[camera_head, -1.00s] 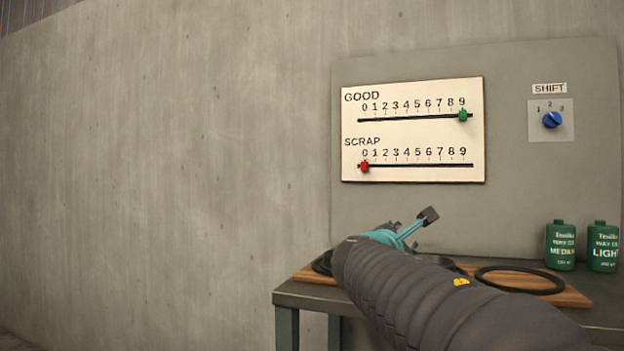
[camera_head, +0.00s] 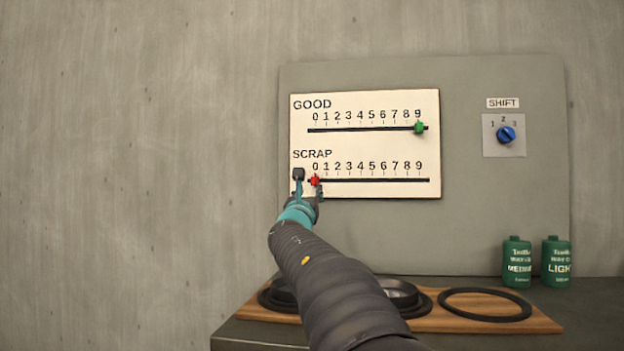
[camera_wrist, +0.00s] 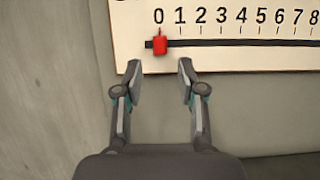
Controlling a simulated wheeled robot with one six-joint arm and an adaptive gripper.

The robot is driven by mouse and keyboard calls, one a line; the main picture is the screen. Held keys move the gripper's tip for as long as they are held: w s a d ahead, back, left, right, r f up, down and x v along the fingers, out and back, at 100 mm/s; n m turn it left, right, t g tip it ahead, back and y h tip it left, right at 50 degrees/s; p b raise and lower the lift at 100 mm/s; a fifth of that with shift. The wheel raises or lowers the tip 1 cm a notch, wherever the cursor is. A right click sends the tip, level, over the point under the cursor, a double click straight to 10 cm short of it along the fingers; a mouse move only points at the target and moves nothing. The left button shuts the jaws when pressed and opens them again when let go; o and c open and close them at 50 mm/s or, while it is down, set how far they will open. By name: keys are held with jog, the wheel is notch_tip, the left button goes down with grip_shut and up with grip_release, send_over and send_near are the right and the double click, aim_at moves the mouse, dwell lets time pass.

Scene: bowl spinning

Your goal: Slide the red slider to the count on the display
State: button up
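The red slider (camera_head: 316,181) sits at 0 on the lower SCRAP track; it also shows in the wrist view (camera_wrist: 160,45). The white scale board (camera_head: 380,155) carries both tracks, numbered 0 to 9. The green slider (camera_head: 419,128) sits at 9 on the upper GOOD track. My gripper (camera_wrist: 160,72) is open and empty, its fingertips just below the red slider in the wrist view, with the slider in line between them. In the head view my gripper (camera_head: 309,180) overlaps the slider's place. No count display shows in these frames.
A blue SHIFT knob (camera_head: 506,134) is at the panel's right, its pointer near 2. Below, a wooden board (camera_head: 450,319) on the bench holds a black ring (camera_head: 485,303) and dark round parts partly behind my arm. Two green bottles (camera_head: 517,262) stand at right. The wall left is bare.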

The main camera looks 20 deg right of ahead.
aim_at(313, 182)
jog(key=p+x, duration=0.2)
jog(key=x, duration=0.5)
jog(key=shift+r+p, duration=0.1)
jog(key=shift+p, duration=0.2)
grip_shut()
